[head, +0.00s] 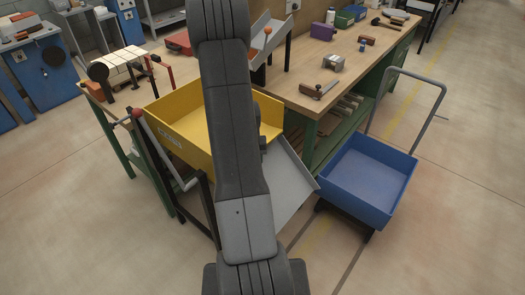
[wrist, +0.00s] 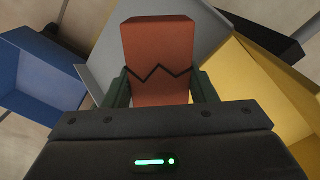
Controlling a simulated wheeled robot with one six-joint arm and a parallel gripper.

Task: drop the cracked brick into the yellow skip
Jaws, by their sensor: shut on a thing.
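The cracked brick (wrist: 160,45) is reddish-orange with a dark zigzag crack across its face. My gripper (wrist: 160,88) is shut on it, with a green finger at each side. In the wrist view the yellow skip (wrist: 265,90) lies beyond and to the right of the brick, which appears over a grey sheet-like surface (wrist: 215,30). In the head view the yellow skip (head: 172,142) stands left of centre, partly covered by my arm. The brick and my fingers are hidden behind my arm there. I cannot tell the brick's height above the skip.
A blue cart (head: 365,180) with a grey handle stands right of the grey sloping tray (head: 288,185); it also shows in the wrist view (wrist: 40,75). A wooden workbench (head: 300,85) with tools stands behind. Dark posts stand beside the skip. The floor at right is clear.

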